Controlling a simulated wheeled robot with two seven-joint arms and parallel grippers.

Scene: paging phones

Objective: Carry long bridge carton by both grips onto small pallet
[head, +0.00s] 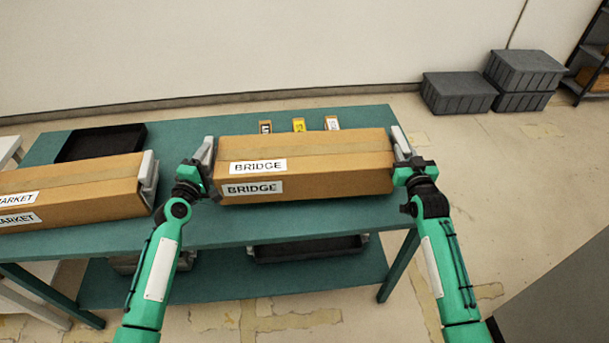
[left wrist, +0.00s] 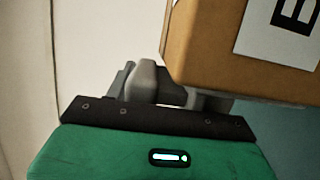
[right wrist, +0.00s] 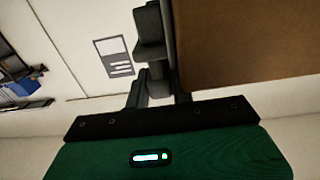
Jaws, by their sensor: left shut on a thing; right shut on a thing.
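The long bridge carton (head: 310,180) is brown with two white BRIDGE labels. It lies level across the teal table in the head view; whether it touches the tabletop is hard to tell. A pale grey grip stands at its left end (head: 205,151) and another at its right end (head: 402,143). My left gripper (head: 203,181) is shut on the left grip, and my right gripper (head: 408,173) is shut on the right grip. The carton's end fills the upper right of the left wrist view (left wrist: 215,45) and right wrist view (right wrist: 245,40). I cannot make out a small pallet.
The market carton (head: 90,195) lies on the table (head: 225,235) close to my left gripper. A black tray (head: 100,143) and several small labelled boxes (head: 298,125) sit behind. A lower shelf holds a dark tray (head: 305,250). Grey crates (head: 458,92) stand at the back right.

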